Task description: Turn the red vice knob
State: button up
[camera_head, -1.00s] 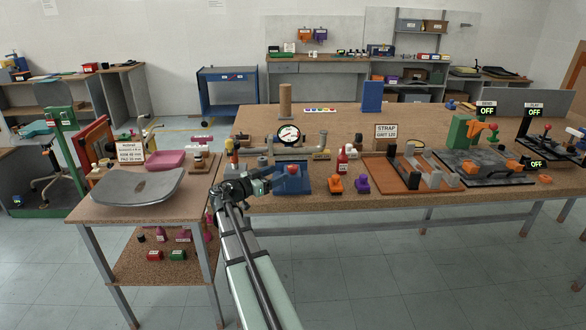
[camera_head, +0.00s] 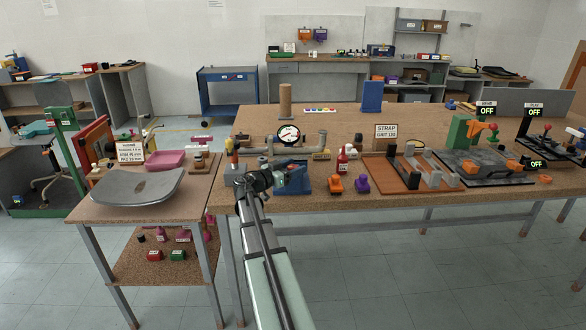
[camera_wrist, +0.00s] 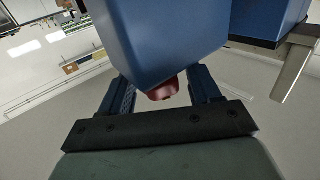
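The blue vice (camera_head: 304,184) sits at the front edge of the long cork-topped table, partly hidden behind my gripper in the head view. In the wrist view its blue body (camera_wrist: 165,40) fills the upper middle. The red knob (camera_wrist: 162,91) sticks out below the blue body, partly covered by it. My gripper (camera_head: 288,178) is at the vice's front left in the head view. In the wrist view its two dark blue fingers (camera_wrist: 160,92) are apart, one on each side of the knob, with visible gaps. I see no contact with the knob.
An orange stamp-like object (camera_head: 335,184) and a purple one (camera_head: 361,184) stand right of the vice. Grey pipework with a gauge (camera_head: 288,135) lies behind it. A side table with a grey seat shell (camera_head: 139,187) stands at the left.

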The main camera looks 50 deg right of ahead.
jog(key=c, duration=0.9)
jog(key=shift+w+m+g, duration=0.15)
jog(key=shift+m+g, duration=0.15)
jog(key=shift+g, duration=0.2)
jog(key=m+g, duration=0.1)
jog(key=g, duration=0.1)
jog(key=m+g+y, duration=0.1)
jog(key=g, duration=0.1)
jog(key=shift+d+m+y, duration=0.1)
jog(key=shift+m+y, duration=0.2)
jog(key=shift+m, duration=0.1)
jog(key=m+g+y, duration=0.2)
jog(key=m+g, duration=0.1)
jog(key=g, duration=0.1)
jog(key=shift+y, duration=0.4)
jog(key=shift+m+g+y, duration=0.6)
jog(key=shift+g, duration=0.1)
jog(key=shift+s+a, duration=0.25)
jog(key=o, duration=1)
jog(key=shift+w, duration=0.1)
